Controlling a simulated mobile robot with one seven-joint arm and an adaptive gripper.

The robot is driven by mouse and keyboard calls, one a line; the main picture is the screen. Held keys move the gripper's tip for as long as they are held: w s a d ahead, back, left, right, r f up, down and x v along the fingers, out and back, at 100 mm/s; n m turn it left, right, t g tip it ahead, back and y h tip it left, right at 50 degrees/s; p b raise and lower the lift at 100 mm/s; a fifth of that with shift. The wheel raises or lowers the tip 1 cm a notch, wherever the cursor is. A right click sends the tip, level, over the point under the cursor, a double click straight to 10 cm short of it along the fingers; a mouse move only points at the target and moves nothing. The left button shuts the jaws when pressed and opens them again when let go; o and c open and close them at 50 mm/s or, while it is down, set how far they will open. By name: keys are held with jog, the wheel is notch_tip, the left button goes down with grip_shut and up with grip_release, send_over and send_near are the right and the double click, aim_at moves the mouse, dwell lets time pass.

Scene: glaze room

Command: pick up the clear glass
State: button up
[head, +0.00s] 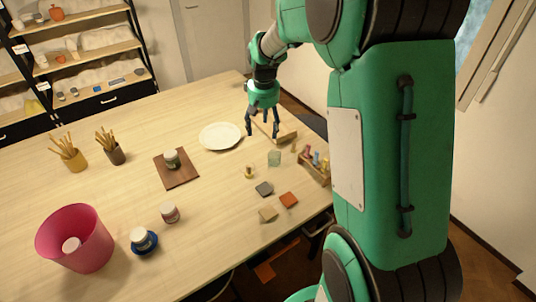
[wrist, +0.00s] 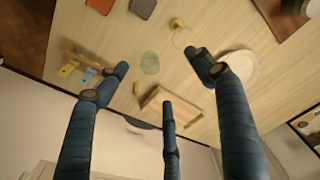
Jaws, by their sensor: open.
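What looks like the clear glass (head: 248,168) is a small see-through vessel with yellow at its bottom, standing on the table right of centre. In the wrist view its yellow part (wrist: 178,23) and a faint rim show near the top, just beyond one fingertip. A pale green, translucent piece (head: 274,158) stands close by; it also shows in the wrist view (wrist: 149,63), between the fingers. My gripper (head: 263,132) is open and empty over the table's far side, beyond both. In the wrist view its three fingers (wrist: 158,66) are spread apart, touching neither vessel.
A white plate (head: 220,136) lies left of my gripper, a shallow wooden box (head: 287,137) right beside it. A wooden rack (head: 318,174) holds small coloured items. Grey (head: 264,188), orange (head: 288,200) and tan (head: 268,214) tiles lie nearer. Jars and a pink bucket (head: 98,249) stand left.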

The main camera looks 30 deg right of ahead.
jog(key=g, duration=0.1)
send_over(275, 157)
jog(key=s+a, duration=0.2)
notch_tip(275, 157, down, 10)
jog(key=shift+d+m+p, duration=0.25)
jog(key=shift+m+p, duration=0.05)
jog(key=shift+p, duration=0.05)
jog(key=shift+f, duration=0.1)
jog(key=shift+f+b, duration=0.35)
jog(key=shift+f, duration=3.8)
jog(key=shift+f, duration=0.1)
jog(key=shift+a+f, duration=0.1)
jog(key=shift+f, duration=2.45)
jog(key=c, duration=1.4)
